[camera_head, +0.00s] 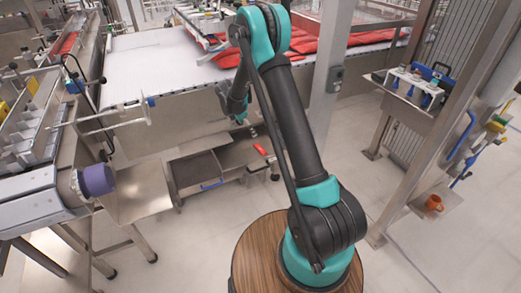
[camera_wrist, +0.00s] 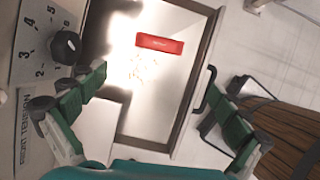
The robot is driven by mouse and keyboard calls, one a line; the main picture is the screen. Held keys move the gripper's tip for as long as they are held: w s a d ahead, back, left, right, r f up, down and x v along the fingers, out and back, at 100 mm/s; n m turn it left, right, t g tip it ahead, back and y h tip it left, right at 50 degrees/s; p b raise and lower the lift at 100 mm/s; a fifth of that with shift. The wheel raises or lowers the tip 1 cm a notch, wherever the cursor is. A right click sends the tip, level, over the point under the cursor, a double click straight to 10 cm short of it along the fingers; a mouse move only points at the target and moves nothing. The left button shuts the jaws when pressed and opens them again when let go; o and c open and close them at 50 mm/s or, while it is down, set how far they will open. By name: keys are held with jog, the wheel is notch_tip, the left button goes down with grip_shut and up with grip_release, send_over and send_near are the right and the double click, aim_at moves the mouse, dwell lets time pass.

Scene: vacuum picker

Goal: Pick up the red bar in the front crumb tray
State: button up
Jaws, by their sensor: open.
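The red bar (camera_wrist: 160,43) lies flat in a shiny metal crumb tray (camera_wrist: 196,75), near the top of the wrist view. Small crumbs (camera_wrist: 143,66) lie on the tray floor just below it. The bar also shows in the head view (camera_head: 260,149), low under the conveyor, in the tray (camera_head: 235,155). My gripper (camera_wrist: 155,88) is open and empty, its green-padded fingers wide apart. In the wrist view the bar appears beyond the fingertips, not between them. In the head view my gripper (camera_head: 240,119) hangs above the tray, partly hidden by the arm.
A panel with a black dial (camera_wrist: 66,46) stands close to my left finger. A dark-floored tray (camera_head: 197,170) with a blue handle (camera_head: 212,185) adjoins on the left. The white conveyor (camera_head: 165,65) lies behind.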

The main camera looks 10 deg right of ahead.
aim_at(260, 148)
jog(key=x, duration=1.5)
jog(key=shift+f, duration=0.4)
jog(key=shift+c, duration=0.5)
jog(key=c, duration=0.9)
jog(key=shift+r, duration=0.1)
